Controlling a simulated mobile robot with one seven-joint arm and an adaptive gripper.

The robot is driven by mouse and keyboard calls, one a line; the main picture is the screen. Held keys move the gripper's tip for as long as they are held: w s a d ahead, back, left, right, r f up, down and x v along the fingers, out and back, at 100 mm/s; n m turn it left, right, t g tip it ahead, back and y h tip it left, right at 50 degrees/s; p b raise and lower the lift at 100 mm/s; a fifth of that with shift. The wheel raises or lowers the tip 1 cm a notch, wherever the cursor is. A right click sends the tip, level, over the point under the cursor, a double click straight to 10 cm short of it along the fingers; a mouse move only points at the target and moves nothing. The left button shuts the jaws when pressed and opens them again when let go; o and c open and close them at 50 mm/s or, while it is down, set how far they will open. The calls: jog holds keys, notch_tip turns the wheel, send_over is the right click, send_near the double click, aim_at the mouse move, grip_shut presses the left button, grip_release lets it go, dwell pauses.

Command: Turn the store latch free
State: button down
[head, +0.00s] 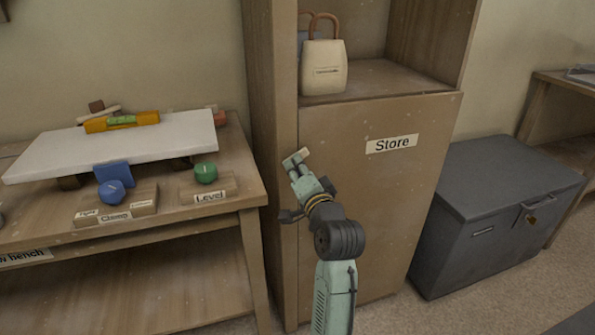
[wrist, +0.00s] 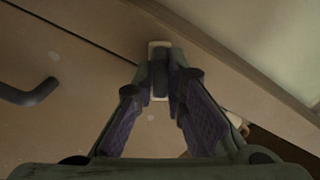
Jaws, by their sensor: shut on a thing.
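The store cabinet's door (head: 385,215) is closed in the head view and carries a "Store" label (head: 391,144). My gripper (head: 297,163) is at the door's upper left edge. In the wrist view its fingertips (wrist: 160,78) are closed together on the store latch (wrist: 159,45), a small pale piece with a dark middle. The fingers hide most of the latch, so I cannot tell how far it is turned. A dark bar handle (wrist: 32,94) stands out from the surface at the left of the wrist view, apart from my fingers.
A pale padlock-shaped object (head: 323,68) stands on the shelf above the door. A grey chest (head: 490,220) stands at right.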

jog(key=n+b, duration=0.1)
jog(key=n, duration=0.3)
jog(key=n+b, duration=0.1)
jog(key=n, duration=0.3)
jog(key=a+n+b, duration=0.1)
jog(key=n+b, duration=0.1)
jog(key=n, duration=0.2)
jog(key=shift+s+r, duration=0.15)
jog(key=shift+r, duration=0.1)
dwell(0.5)
jog(key=c, duration=1.6)
grip_release()
jog(key=shift+c, duration=0.2)
jog(key=v, duration=1.2)
